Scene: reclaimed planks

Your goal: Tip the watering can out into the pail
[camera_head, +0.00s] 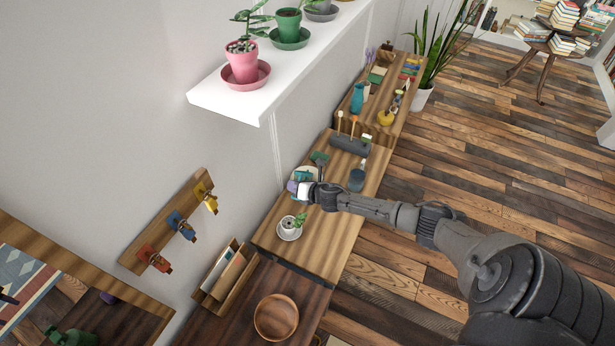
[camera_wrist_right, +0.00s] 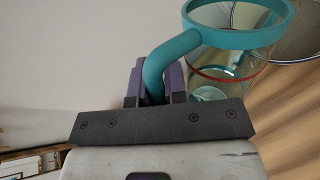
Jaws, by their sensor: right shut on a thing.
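My right gripper (camera_head: 297,188) is over the plank bench by the wall. In the right wrist view its fingers (camera_wrist_right: 154,82) are shut on the teal handle of the watering can (camera_wrist_right: 187,42). The can has a teal rim, a clear body and a red line around it. In the head view only a small teal part of it (camera_head: 303,175) shows behind the gripper. In the wrist view, a grey round vessel, likely the pail (camera_wrist_right: 306,42), shows partly behind the can. The can's contents are unclear. My left gripper is out of view.
A cup with a plant on a saucer (camera_head: 289,230) sits in front of the gripper. A dark tool holder (camera_head: 350,144) stands behind. A white shelf with potted plants (camera_head: 243,65) hangs over the left. A wooden bowl (camera_head: 276,317) is nearer.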

